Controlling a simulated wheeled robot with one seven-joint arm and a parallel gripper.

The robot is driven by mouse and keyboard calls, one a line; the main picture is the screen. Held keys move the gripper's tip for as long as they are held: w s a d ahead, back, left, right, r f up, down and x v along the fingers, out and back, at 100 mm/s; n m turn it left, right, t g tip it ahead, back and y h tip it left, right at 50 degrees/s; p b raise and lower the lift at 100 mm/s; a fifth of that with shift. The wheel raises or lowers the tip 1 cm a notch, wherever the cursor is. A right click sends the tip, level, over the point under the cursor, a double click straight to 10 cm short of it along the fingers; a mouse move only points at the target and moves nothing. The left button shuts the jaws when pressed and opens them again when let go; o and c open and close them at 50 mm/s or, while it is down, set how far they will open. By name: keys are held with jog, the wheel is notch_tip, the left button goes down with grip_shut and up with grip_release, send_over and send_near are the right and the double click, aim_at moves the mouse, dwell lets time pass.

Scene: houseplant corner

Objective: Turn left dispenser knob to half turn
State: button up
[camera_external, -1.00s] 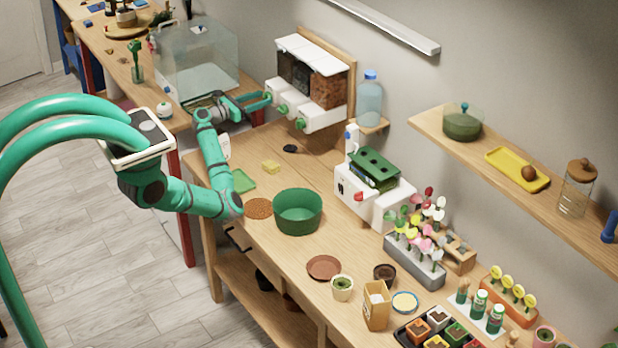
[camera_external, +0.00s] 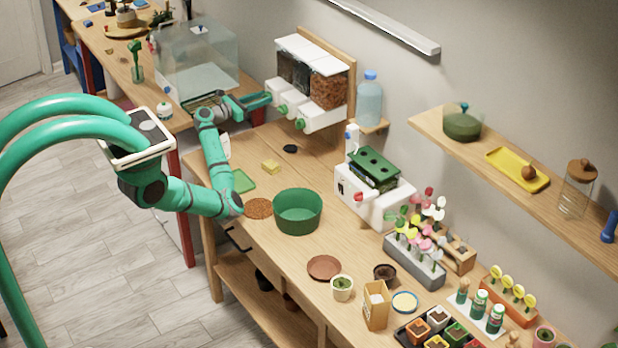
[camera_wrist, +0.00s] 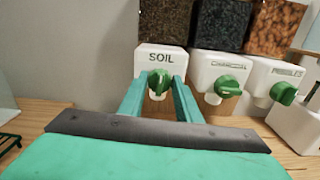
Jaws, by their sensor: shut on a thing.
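The dispenser unit has three clear bins over white spouts against the wall. The left spout (camera_wrist: 150,60) is labelled SOIL and carries the left green knob (camera_wrist: 159,83). In the wrist view my gripper (camera_wrist: 160,88) has one finger on each side of this knob and is shut on it. The knob's grip stands roughly upright, with a slight tilt. In the external view my gripper (camera_external: 264,99) reaches the left end of the dispenser and hides the left knob.
The charcoal knob (camera_wrist: 228,87) and pebbles knob (camera_wrist: 284,93) sit close to the right. A black oval piece (camera_external: 290,149), a yellow sponge (camera_external: 270,167) and a green pot (camera_external: 297,212) are on the bench.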

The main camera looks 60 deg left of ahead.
jog(key=shift+d+f+m, duration=0.1)
jog(key=shift+f+m, duration=0.1)
jog(key=shift+m, duration=4.9)
jog(key=shift+a+f+m, duration=0.1)
jog(key=shift+f+m, duration=0.05)
jog(key=shift+m, duration=4.95)
jog(key=shift+d+f+m, duration=0.1)
jog(key=shift+f+m, duration=0.1)
jog(key=shift+m, duration=4.9)
jog(key=o, duration=1)
jog(key=shift+r, duration=0.1)
